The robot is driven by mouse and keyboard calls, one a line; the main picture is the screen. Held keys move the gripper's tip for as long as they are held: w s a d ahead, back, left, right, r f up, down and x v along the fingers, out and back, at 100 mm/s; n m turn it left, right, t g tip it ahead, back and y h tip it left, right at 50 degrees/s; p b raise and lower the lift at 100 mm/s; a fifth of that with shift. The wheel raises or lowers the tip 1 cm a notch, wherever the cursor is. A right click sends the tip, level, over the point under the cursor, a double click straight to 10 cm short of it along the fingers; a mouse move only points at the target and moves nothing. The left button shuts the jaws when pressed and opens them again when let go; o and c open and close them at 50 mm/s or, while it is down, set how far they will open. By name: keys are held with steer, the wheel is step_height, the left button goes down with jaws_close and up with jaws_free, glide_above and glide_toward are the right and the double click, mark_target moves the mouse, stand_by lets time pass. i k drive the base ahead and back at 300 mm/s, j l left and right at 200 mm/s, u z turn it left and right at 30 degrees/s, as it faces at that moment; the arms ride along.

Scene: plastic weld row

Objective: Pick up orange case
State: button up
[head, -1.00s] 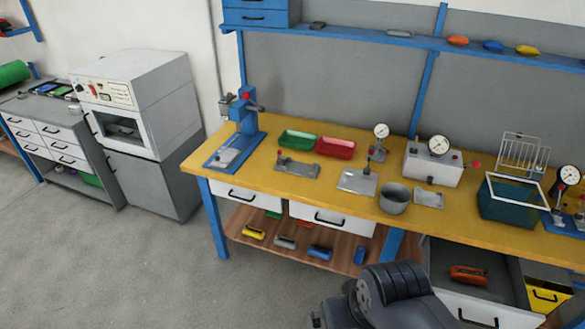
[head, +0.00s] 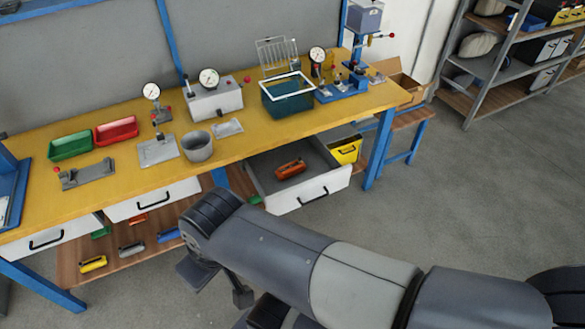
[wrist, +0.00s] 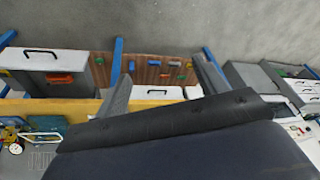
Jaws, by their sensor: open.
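The orange case (head: 290,168) lies in the open drawer (head: 325,187) under the workbench in the head view. In the wrist view, the case (wrist: 60,78) appears small at the left, in the same drawer, and the picture is upside down. My gripper (wrist: 165,70) shows two grey fingers spread apart with nothing between them. It is well away from the case and not touching it. In the head view my arm crosses the foreground in front of the bench, and the fingers are only partly visible below it.
The yellow workbench (head: 240,150) holds trays, gauges, a grey cup (head: 197,146) and a teal tank (head: 288,97). A lower shelf (head: 75,262) carries several coloured cases, partly hidden by my arm. A yellow bin (head: 346,150) sits right of the drawer. Open floor (head: 450,190) lies at right.

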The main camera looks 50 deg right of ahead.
mark_target(291, 169)
steer(key=z, duration=1.5)
steer(key=i+l, duration=0.15)
steer(key=i, duration=0.3)
steer(key=i+l+u, duration=0.1)
steer(key=i, duration=0.35)
